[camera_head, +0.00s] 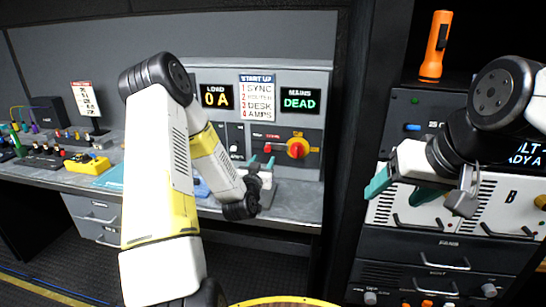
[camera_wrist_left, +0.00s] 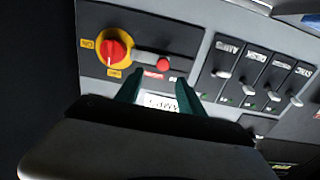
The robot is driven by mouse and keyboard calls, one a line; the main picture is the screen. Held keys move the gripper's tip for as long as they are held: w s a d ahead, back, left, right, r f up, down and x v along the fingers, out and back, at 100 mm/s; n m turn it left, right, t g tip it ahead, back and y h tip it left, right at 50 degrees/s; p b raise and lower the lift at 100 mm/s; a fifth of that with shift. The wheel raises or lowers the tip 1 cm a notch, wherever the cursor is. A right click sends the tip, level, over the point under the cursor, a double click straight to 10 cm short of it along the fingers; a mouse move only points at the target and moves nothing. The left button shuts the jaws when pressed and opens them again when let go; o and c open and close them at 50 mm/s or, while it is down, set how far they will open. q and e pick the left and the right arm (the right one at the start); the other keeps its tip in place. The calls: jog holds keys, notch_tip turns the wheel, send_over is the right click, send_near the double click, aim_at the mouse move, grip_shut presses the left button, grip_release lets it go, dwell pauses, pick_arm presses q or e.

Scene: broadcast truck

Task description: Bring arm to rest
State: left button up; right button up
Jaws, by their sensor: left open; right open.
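My left gripper (camera_head: 262,162) is open, its teal fingertips in front of the lower part of the grey control panel (camera_head: 325,95). In the left wrist view, the open fingers (camera_wrist_left: 160,92) point at the panel just below a red button (camera_wrist_left: 163,64), with a white label between them. I cannot tell whether they touch the panel. A red rotary switch on a yellow plate (camera_wrist_left: 115,47) is beside them; it also shows in the head view (camera_head: 298,148). My right gripper (camera_head: 402,188) is open and appears empty in front of the rack at the right.
The panel has a "0 A" display (camera_head: 216,97), a "DEAD" display (camera_head: 299,101) and a start-up sign (camera_head: 258,84). Several lever switches (camera_wrist_left: 248,88) line the panel. An orange flashlight (camera_head: 435,46) stands on the rack (camera_head: 413,245). The desk (camera_head: 300,207) at left holds several small items.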

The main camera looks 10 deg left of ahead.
pick_arm(q)
jog(key=shift+r, duration=0.1)
jog(key=s+d+r+m+g+h, duration=0.1)
jog(key=s+d+r+m+g, duration=0.15)
jog(key=s+r+g, duration=0.65)
jog(key=s+r+n+g, duration=0.1)
jog(key=s+r, duration=0.2)
jog(key=s, duration=1)
jog(key=s+r+n+g, duration=0.1)
jog(key=s+r, duration=0.3)
jog(key=s, duration=0.9)
jog(key=shift+s+d+g+h, duration=0.15)
jog(key=shift+d+g+h, duration=0.15)
jog(key=shift+d+g, duration=0.1)
